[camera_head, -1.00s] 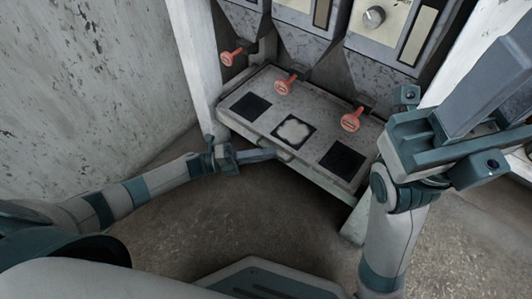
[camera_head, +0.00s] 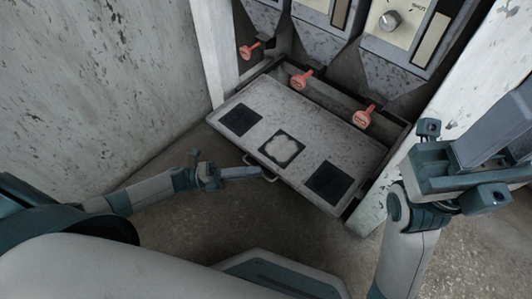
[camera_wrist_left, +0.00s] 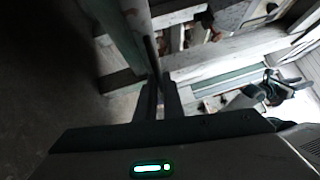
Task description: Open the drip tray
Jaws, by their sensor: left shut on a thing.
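The drip tray (camera_head: 288,118) is a worn grey drawer with a flat top, standing well out from the cabinet, with a dark gap behind its top. A thin handle bar (camera_head: 247,160) is on its front face. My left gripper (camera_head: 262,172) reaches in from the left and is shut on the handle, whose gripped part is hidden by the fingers. In the left wrist view the two dark fingers (camera_wrist_left: 161,85) are close together and the view is dim. My right gripper (camera_head: 468,165) is raised at the right, away from the tray; its fingertips are not clear.
Three red taps (camera_head: 301,78) hang above the tray's back part, under grey hoppers (camera_head: 320,38). Dark square pads and one pale splotch lie on the tray top. A white post (camera_head: 214,50) and a wall stand at the left. The floor before the tray is clear.

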